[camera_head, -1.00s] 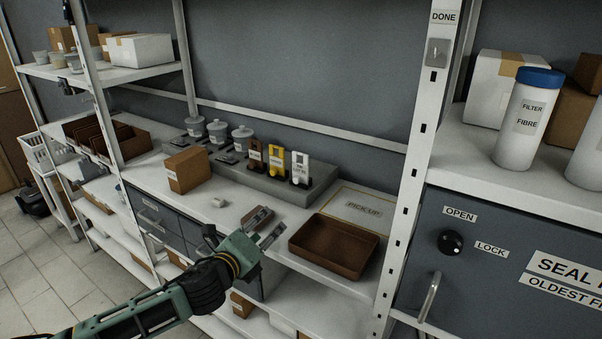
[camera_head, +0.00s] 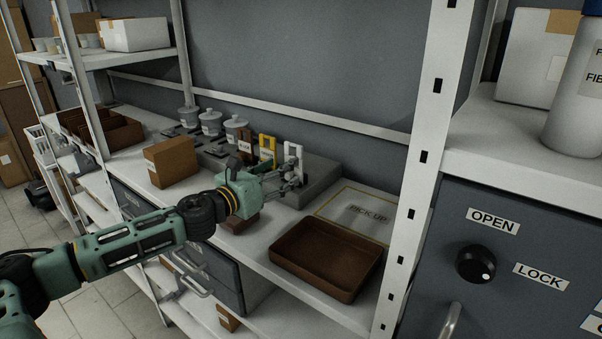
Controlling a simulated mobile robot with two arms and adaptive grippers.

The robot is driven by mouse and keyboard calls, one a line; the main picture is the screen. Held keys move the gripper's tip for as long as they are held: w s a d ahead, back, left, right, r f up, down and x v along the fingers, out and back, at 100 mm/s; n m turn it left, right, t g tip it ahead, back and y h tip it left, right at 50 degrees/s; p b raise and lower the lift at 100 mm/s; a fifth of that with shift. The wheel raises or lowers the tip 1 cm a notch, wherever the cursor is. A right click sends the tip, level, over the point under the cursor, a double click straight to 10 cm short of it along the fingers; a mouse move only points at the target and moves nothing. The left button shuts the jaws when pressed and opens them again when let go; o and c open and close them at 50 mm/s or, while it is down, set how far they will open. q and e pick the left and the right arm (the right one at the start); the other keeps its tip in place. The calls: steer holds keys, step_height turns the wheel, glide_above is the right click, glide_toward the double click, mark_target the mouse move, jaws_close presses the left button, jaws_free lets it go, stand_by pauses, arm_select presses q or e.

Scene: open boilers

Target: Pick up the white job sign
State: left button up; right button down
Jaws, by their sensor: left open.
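The white job sign (camera_head: 294,153) stands upright at the right end of a row of signs on the grey stand (camera_head: 318,179). A yellow sign (camera_head: 267,147) and a brown sign (camera_head: 245,141) stand to its left. My left gripper (camera_head: 292,178) is open, its fingers pointing right, at the lower part of the white sign. The fingers partly cover the sign's lower part, and I cannot tell whether they touch it. My right gripper is not in view.
A brown tray (camera_head: 283,262) lies in front, near a mat marked PICKUP (camera_head: 350,219). A cardboard box (camera_head: 171,161) stands left on the bench. Grey lidded pots (camera_head: 210,122) stand behind. A white shelf post (camera_head: 422,165) rises at right.

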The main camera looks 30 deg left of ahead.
mark_target(292, 172)
arm_select(q)
steer(key=w+p, duration=0.3)
steer(key=w, duration=0.3)
steer(key=shift+r+p, duration=0.1)
steer(key=shift+p, duration=0.25)
steer(key=shift+w+d, duration=0.15)
steer(key=shift+w, duration=0.3)
steer(key=shift+c, duration=0.5)
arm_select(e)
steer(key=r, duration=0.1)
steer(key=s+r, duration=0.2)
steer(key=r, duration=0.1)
arm_select(q)
steer(key=c, duration=0.8)
steer(key=shift+c, duration=0.3)
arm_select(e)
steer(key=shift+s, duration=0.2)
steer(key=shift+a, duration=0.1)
